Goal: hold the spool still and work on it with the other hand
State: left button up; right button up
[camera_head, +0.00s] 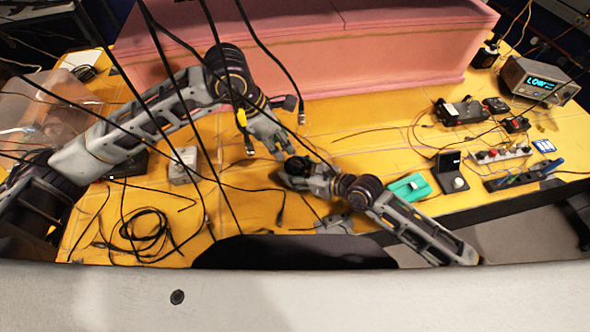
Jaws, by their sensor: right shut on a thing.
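A small dark round thing, probably the spool (298,164), is at the middle of the yellow table, between my two grippers. My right gripper (284,178) reaches in from the lower right, low over the table, and is shut on the spool. My fingers hide part of it. My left gripper (283,151) comes down from the upper left, with its fingertips just above and beside the spool. Whether it touches the spool, and how far its fingers are apart, is too small to tell.
A large pink foam block (310,55) walls off the back. Loose black cables (145,232) lie at the left, and others hang across the view. A green object (408,187), a black stand (449,172) and a lit display box (540,82) stand to the right.

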pick_arm(q)
jog(key=o, duration=0.3)
jog(key=shift+r, duration=0.1)
jog(key=shift+o, duration=0.2)
jog(key=w+d+r+m+t, duration=0.2)
jog(key=w+d+r, duration=0.1)
jog(key=d+r, duration=0.5)
jog(key=s+a+f+n+g+y, duration=0.1)
jog(key=a+f+n+g+y, duration=0.2)
jog(key=n, duration=1.5)
notch_tip(320, 180, down, 2)
jog(key=shift+s+a+f+y, duration=0.15)
jog(key=shift+s+a+y, duration=0.25)
jog(key=shift+a, duration=0.2)
